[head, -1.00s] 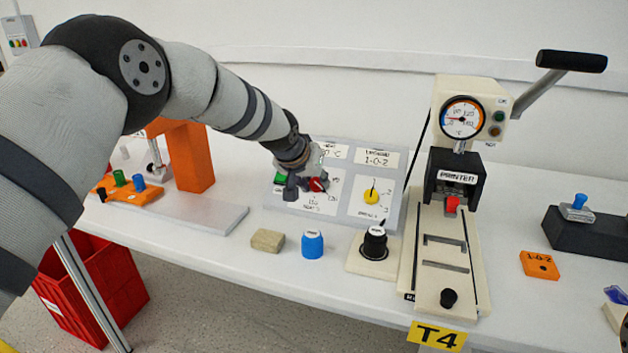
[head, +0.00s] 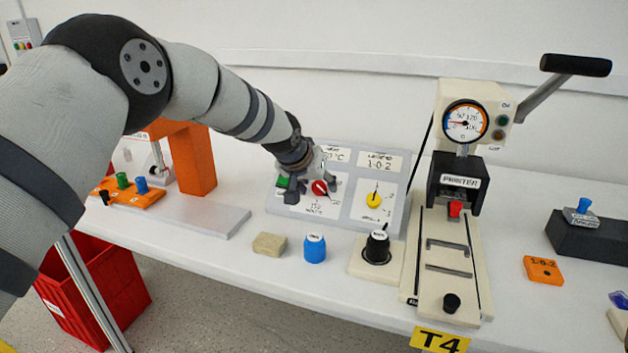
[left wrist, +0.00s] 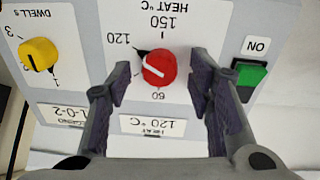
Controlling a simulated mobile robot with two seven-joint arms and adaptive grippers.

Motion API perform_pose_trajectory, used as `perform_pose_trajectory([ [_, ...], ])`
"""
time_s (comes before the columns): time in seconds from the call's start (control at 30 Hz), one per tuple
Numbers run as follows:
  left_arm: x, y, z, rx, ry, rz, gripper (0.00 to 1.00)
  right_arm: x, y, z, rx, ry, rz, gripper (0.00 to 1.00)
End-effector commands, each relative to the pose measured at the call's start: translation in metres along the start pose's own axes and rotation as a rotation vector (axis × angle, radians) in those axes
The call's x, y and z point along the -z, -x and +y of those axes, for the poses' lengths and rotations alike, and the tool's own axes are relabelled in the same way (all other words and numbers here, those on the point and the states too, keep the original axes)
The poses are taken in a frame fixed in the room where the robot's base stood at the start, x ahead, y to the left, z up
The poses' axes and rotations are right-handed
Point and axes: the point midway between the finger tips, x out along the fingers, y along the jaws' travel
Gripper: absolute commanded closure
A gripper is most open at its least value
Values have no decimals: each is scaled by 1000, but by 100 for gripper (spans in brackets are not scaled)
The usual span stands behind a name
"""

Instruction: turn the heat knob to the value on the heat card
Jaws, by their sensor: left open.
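The red heat knob (left wrist: 160,68) is on the grey panel (left wrist: 85,50); it also shows in the head view (head: 319,187). Its black pointer tip sticks out at the upper left in the left wrist view, toward the 120 mark. The scale also shows 60 and 150, upside down there. The heat card (left wrist: 160,125) reads 120 °C. My left gripper (left wrist: 160,84) is open, its fingers to either side of the knob with a visible gap on each side. It partly covers the panel in the head view (head: 308,186). My right gripper is out of view.
A green ON button (left wrist: 250,74) and the yellow dwell knob (left wrist: 38,54) flank the heat knob. A tan block (head: 269,244), a blue knob (head: 314,248) and a black knob (head: 377,247) sit in front of the panel.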

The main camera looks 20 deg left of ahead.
Motion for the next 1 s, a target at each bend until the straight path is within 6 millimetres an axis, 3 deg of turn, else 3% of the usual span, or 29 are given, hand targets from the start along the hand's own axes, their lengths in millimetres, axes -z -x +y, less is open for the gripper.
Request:
perform_pose_trajectory([
  [0.3,2,80,0,0,1,4,52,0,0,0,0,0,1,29],
  [0.43,1,104,0,0,1,2,52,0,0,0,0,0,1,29],
  [0.6,0,116,0,0,0,0,52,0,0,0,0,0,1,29],
  [1.0,0,116,0,0,1,0,52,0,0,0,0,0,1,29],
])
